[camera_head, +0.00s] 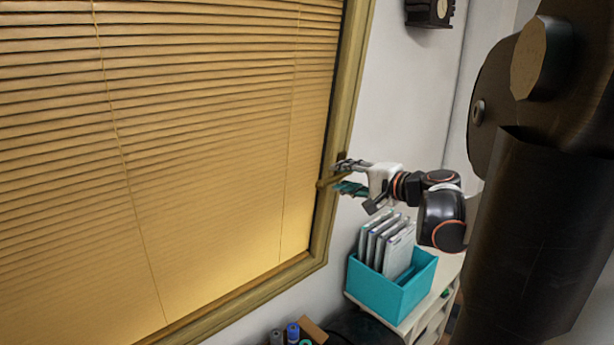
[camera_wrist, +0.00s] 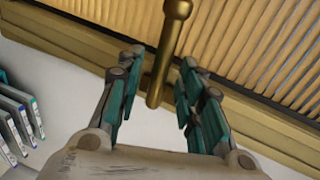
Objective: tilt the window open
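The window (camera_head: 190,150) fills the left of the head view, covered by closed yellow blinds inside a wooden frame (camera_head: 322,235). Its brass handle (camera_head: 328,182) sits on the right side of the frame and points out toward my gripper (camera_head: 350,177). In the wrist view the handle (camera_wrist: 168,50) runs between the two teal-padded fingers of my gripper (camera_wrist: 161,64). A gap shows on each side of the handle, so the fingers are open around it. Whether the window sash stands apart from the frame cannot be told.
A teal box (camera_head: 390,290) with several upright folders (camera_head: 388,243) stands on a white shelf below my gripper. A dark wall-mounted object (camera_head: 429,12) hangs above. Small bottles (camera_head: 292,333) stand at the bottom. The white wall right of the frame is mostly bare.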

